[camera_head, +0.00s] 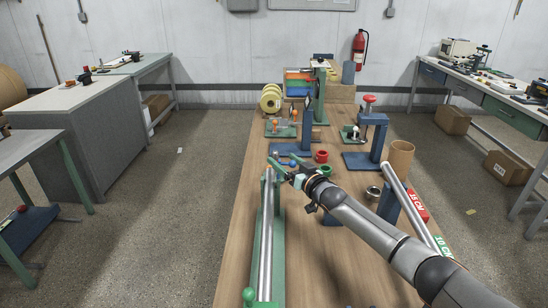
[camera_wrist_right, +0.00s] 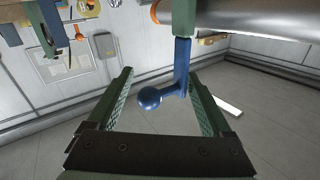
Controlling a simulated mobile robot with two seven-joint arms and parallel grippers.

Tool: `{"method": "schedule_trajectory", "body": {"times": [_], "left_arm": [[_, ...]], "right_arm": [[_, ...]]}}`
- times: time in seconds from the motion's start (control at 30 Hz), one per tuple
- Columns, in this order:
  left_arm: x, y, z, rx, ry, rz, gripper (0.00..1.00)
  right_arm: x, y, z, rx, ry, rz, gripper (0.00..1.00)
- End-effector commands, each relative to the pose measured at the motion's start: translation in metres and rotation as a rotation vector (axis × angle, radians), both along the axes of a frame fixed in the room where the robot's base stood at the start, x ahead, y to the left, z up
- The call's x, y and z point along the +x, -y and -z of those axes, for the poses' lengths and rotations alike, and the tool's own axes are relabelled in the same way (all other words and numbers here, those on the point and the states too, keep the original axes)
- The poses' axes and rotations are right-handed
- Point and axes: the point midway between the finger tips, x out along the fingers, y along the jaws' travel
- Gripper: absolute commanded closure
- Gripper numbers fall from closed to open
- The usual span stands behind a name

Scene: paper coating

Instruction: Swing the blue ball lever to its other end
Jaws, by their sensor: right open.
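The blue ball lever shows in the right wrist view: a blue arm hangs from a green post and bends into a short rod that ends in a blue ball (camera_wrist_right: 149,98). My right gripper (camera_wrist_right: 161,76) is open, with one finger on each side of the ball and rod. The ball appears apart from both pads. In the head view my right gripper (camera_head: 280,157) is at the far end of the long green stand (camera_head: 256,250) with its steel roller (camera_head: 267,225). The lever is mostly hidden there by the gripper. My left gripper is out of view.
Another steel roller (camera_head: 410,205) lies at the right edge of the wooden table (camera_head: 235,215).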

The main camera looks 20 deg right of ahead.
Motion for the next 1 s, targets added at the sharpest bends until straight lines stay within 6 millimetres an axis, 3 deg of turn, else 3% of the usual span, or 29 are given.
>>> {"method": "schedule_trajectory", "body": {"times": [0.37, 1.0], "left_arm": [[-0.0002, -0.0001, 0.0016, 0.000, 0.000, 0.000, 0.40], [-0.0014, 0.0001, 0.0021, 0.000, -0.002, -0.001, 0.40]], "right_arm": [[0.0010, 0.0019, -0.0001, 0.000, 0.000, 0.002, 0.16], [0.0011, 0.0031, -0.0002, 0.000, -0.001, 0.004, 0.87]]}}
